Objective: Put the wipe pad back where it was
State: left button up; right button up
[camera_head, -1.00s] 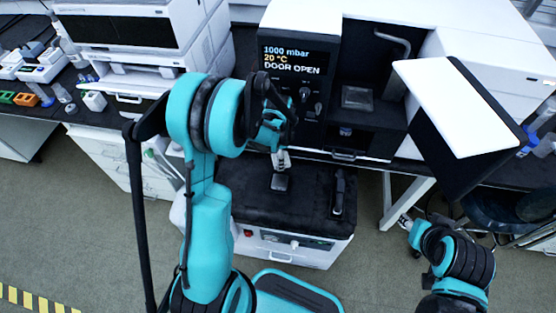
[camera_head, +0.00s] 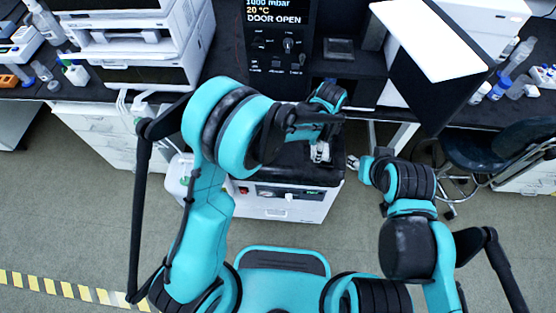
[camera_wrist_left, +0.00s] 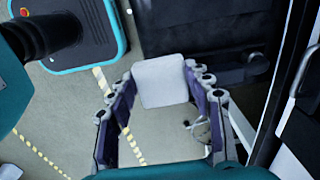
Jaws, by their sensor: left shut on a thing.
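The wipe pad, a pale grey square (camera_wrist_left: 160,80), shows in the left wrist view between the fingertips of my left gripper (camera_wrist_left: 163,98), which is shut on it. In the head view my left gripper (camera_head: 320,151) hangs over the right part of the black top of a white cabinet (camera_head: 290,206). The pad cannot be made out there, and my arm hides much of that top. My right gripper (camera_head: 353,162) is small, just right of the cabinet; its jaws are too small to read.
An instrument with a display reading DOOR OPEN (camera_head: 275,18) stands behind on the black bench. Its open door panel (camera_head: 440,70) juts out to the right. A white stacked instrument (camera_head: 135,45) stands at the left. A dark chair (camera_head: 490,140) is at the right. Open floor lies at the left.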

pick_arm(q)
jog(key=shift+s+d+f, duration=0.15)
jog(key=shift+s, duration=0.05)
jog(key=b, duration=0.4)
send_over(288, 155)
notch_tip(288, 155, down, 7)
jog(key=shift+w, duration=0.1)
jog(key=shift+f+b, duration=0.85)
jog(key=shift+f, duration=1.05)
jog(key=shift+f, duration=0.15)
jog(key=o, duration=1.2)
